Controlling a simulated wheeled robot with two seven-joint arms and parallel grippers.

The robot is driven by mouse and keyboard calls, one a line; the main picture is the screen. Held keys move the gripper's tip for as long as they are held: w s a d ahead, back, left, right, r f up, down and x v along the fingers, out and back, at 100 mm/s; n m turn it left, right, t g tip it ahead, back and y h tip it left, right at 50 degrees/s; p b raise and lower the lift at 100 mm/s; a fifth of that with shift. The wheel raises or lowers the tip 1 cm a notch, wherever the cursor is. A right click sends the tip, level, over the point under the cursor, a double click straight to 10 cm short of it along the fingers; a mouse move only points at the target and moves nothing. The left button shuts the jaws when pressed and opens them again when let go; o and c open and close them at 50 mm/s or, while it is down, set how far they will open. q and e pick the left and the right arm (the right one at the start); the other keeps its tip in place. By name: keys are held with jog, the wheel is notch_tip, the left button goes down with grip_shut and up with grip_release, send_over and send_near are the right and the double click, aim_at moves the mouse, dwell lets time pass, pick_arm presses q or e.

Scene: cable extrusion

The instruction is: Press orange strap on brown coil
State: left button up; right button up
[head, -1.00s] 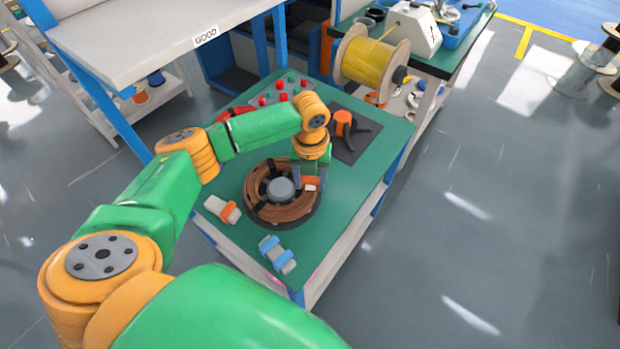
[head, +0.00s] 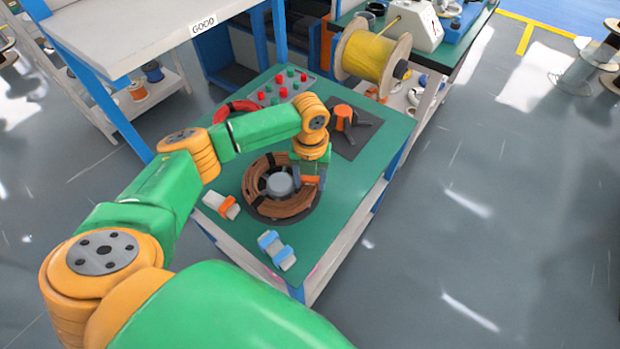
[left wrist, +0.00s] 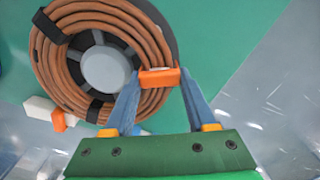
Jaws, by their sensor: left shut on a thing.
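The brown coil (head: 262,202) lies flat on the green tabletop around a grey hub (head: 280,184), with black bands across it. In the left wrist view the coil (left wrist: 60,75) fills the upper left. My left gripper (head: 311,180) points down at the coil's right edge. Its two blue-grey fingers are shut on the orange strap (head: 312,180). In the left wrist view the strap (left wrist: 159,76) sits between the fingertips (left wrist: 160,79), over the coil's outer turns. I cannot tell whether it touches them. My right gripper is not in view.
An orange-and-white block (head: 222,206) and a blue-and-white block (head: 277,250) lie near the coil. A button panel (head: 285,88), a red ring (head: 236,110) and an orange piece on a dark mat (head: 345,118) are behind. A yellow spool (head: 370,55) stands beyond.

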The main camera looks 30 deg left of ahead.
pick_arm(q)
jog(key=shift+f, duration=0.4)
jog(key=shift+s+f, duration=0.1)
dwell(1.1)
jog(key=o, duration=1.1)
jog(key=shift+c, duration=0.2)
jog(key=shift+d, duration=0.15)
jog(key=shift+r+p, duration=0.4)
jog(key=shift+p, duration=0.05)
notch_tip(320, 180, up, 8)
jog(key=p, duration=0.8)
jog(key=shift+f, duration=0.35)
